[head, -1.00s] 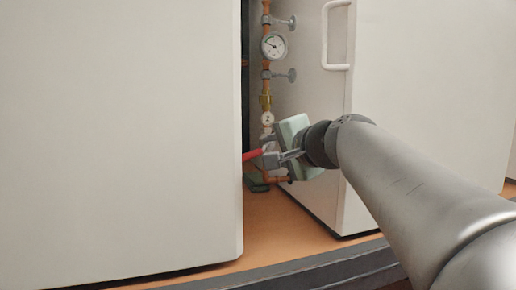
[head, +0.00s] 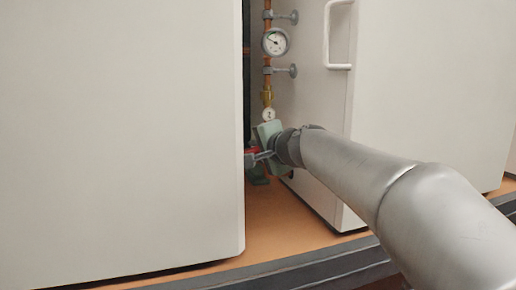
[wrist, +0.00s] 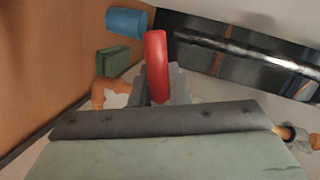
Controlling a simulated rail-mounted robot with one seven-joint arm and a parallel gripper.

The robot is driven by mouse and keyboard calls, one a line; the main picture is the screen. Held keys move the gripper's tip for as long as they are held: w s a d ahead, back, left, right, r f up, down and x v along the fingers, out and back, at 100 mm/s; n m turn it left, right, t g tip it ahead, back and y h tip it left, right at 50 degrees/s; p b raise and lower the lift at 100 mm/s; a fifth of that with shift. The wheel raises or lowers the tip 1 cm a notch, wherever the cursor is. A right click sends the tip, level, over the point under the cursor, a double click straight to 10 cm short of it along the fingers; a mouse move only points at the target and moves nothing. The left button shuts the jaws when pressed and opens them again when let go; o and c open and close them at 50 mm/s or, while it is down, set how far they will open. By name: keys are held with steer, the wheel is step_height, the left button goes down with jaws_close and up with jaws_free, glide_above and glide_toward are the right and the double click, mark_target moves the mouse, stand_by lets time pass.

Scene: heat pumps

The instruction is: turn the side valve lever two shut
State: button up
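The red valve lever (head: 252,150) shows as a small strip in the gap between the two white cabinets in the head view. In the wrist view the red lever (wrist: 156,62) stands up in the middle, its lower end at the grey fingers. My gripper (head: 257,157) is at the lever, with its pale green body behind. In the wrist view my gripper (wrist: 170,88) overlaps the lever's lower end. I cannot tell whether the fingers close on it or only touch it. The valve body is mostly hidden.
A copper pipe (head: 267,80) with a gauge (head: 275,41) and a smaller dial (head: 268,114) runs above my gripper. The left cabinet (head: 120,130) and right cabinet (head: 310,110) bound a narrow gap. A blue cylinder (wrist: 127,22) and green block (wrist: 113,61) lie beyond the lever.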

steer(key=shift+m+b, duration=0.3)
steer(key=shift+b, duration=0.25)
jaws_close()
steer(key=shift+a+r+m+y+b, duration=0.1)
steer(key=shift+r+m+y+b, duration=0.6)
steer(key=shift+m, duration=0.4)
steer(key=shift+f, duration=0.1)
steer(key=o, duration=0.8)
jaws_free()
steer(key=shift+s, duration=0.1)
steer(key=b+v, duration=0.4)
steer(key=v, duration=1.3)
